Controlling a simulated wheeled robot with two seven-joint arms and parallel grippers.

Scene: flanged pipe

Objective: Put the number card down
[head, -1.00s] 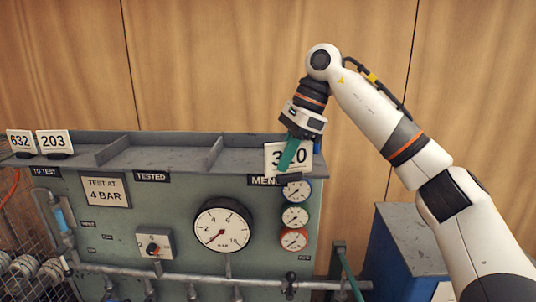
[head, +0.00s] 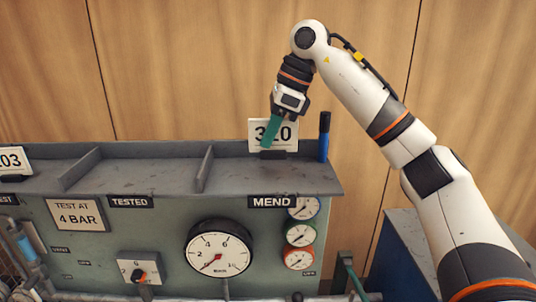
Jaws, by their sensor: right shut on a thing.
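The white number card (head: 285,131), reading 320 with its middle digit partly covered, is upright at the back of the shelf section above the MEND label (head: 272,202). A dark foot shows under it, at the shelf surface; I cannot tell whether it bears fully on the shelf. My right gripper (head: 270,133) comes down from above with its green fingers over the card's face, shut on the card. My left gripper is not in view.
The grey shelf (head: 130,173) has low dividers; its TESTED section is empty. Another card (head: 14,160), ending in 03, stands at the far left. A blue marker (head: 324,137) stands upright just right of the held card. A pressure gauge (head: 219,248) is on the panel below.

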